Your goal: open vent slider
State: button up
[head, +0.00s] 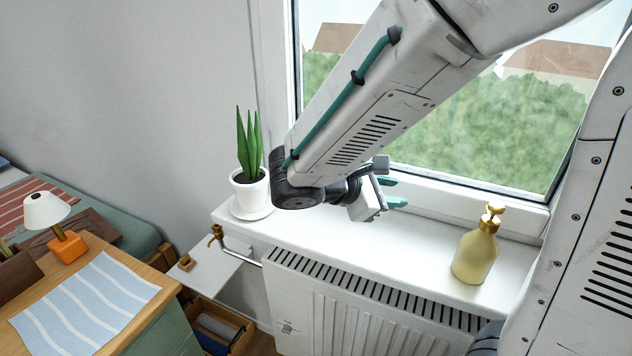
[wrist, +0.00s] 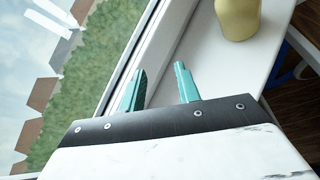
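My gripper (head: 396,192) is in front of the window, above the white sill. Its two teal fingers are apart with nothing between them, as the wrist view (wrist: 160,70) also shows. In the wrist view the fingers point along the window frame (wrist: 152,48) and the sill. I cannot make out a vent slider for certain in either view. The window frame (head: 460,199) shows along its lower edge and left side; its top is out of view, and my arm covers part of the pane.
A potted plant (head: 250,187) stands at the sill's left end. A yellow pump bottle (head: 474,257) stands at its right, also in the wrist view (wrist: 238,18). A radiator (head: 345,310) is below the sill. A desk with a lamp (head: 46,212) is at left.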

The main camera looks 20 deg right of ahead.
jog(key=w+a+f+n+t, duration=0.2)
jog(key=w+a+n+t, duration=0.1)
jog(key=w+a+n, duration=0.1)
jog(key=w+a+f+n+t, duration=0.2)
jog(key=w+a+n+t, duration=0.1)
jog(key=a+n+t, duration=0.1)
jog(key=w+a+f+n+t, duration=0.2)
jog(key=w+a+n+t, duration=0.2)
jog(key=a, duration=0.1)
jog(key=shift+w+a+f+n, duration=0.3)
jog(key=shift+w+n, duration=0.05)
jog(key=shift+n, duration=0.05)
jog(key=shift+w+f, duration=0.1)
jog(key=shift+w, duration=0.1)
jog(key=x, duration=0.7)
jog(key=shift+w, duration=0.2)
grip_shut()
